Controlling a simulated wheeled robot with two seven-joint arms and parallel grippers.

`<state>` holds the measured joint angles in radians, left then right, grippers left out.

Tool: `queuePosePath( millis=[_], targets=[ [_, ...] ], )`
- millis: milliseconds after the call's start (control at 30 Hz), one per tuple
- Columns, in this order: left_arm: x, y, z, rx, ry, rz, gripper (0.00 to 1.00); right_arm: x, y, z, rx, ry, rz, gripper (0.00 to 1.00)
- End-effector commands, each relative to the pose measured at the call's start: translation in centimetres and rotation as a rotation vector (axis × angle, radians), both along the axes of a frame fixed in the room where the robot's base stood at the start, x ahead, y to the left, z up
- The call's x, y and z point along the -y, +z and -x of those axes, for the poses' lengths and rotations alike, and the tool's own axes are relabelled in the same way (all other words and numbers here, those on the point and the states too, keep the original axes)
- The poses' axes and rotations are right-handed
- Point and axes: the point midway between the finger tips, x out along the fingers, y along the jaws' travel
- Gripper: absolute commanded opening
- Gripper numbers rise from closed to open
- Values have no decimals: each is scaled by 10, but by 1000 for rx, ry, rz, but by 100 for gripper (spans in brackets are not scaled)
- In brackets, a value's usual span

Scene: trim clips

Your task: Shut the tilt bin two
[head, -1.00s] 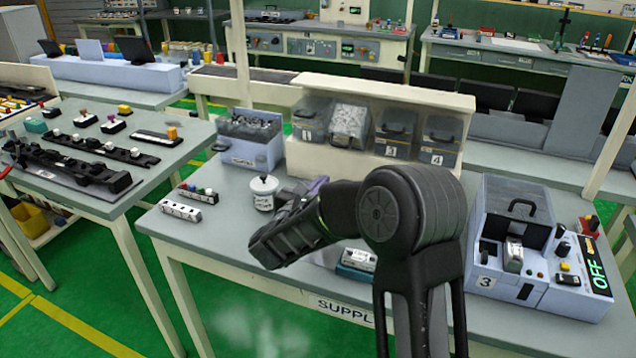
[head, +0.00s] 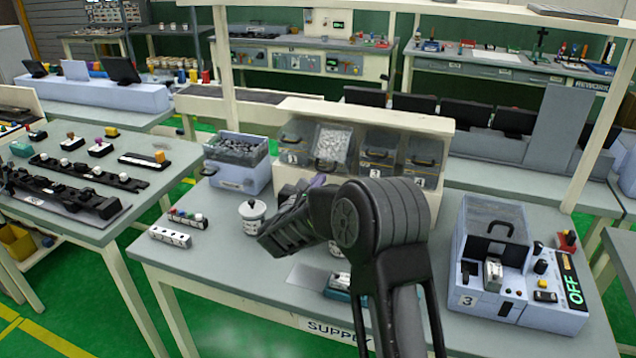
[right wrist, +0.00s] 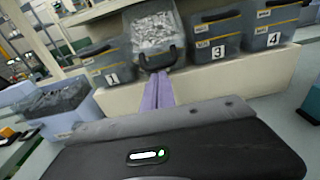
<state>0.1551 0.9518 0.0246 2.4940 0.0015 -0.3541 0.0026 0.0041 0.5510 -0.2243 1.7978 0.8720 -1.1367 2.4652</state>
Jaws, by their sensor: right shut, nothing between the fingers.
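Tilt bin two (head: 331,140) is a clear grey bin full of small metal clips, in the rack between bins 1 and 3. It leans forward out of the row, with its open top showing. It also shows in the right wrist view (right wrist: 153,34), with its dark handle at the lower front. My right gripper (head: 317,181) is shut and empty, in front of and below bin two. Its purple fingers (right wrist: 158,86) point at the bin's handle; I cannot tell whether they touch it. In the head view my arm hides the rack's lower front. My left gripper is not in view.
Bin 1 (right wrist: 113,65), bin 3 (right wrist: 217,38) and bin 4 (right wrist: 273,27) sit upright in the cream rack. A blue bin of dark parts (head: 238,172) and a white pot (head: 252,216) stand left of my gripper. A numbered test box (head: 489,285) stands at the right.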

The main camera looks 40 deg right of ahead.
Motion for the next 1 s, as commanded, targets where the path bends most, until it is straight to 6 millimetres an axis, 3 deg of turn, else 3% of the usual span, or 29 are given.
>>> queuePosePath(
  millis=[633, 1000],
  targets=[
    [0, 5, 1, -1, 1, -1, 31, 2, 10, -2, -46, 0, -71, 0],
    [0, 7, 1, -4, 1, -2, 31, 11, 28, -7, -136, 1, -203, 0]
  ],
)
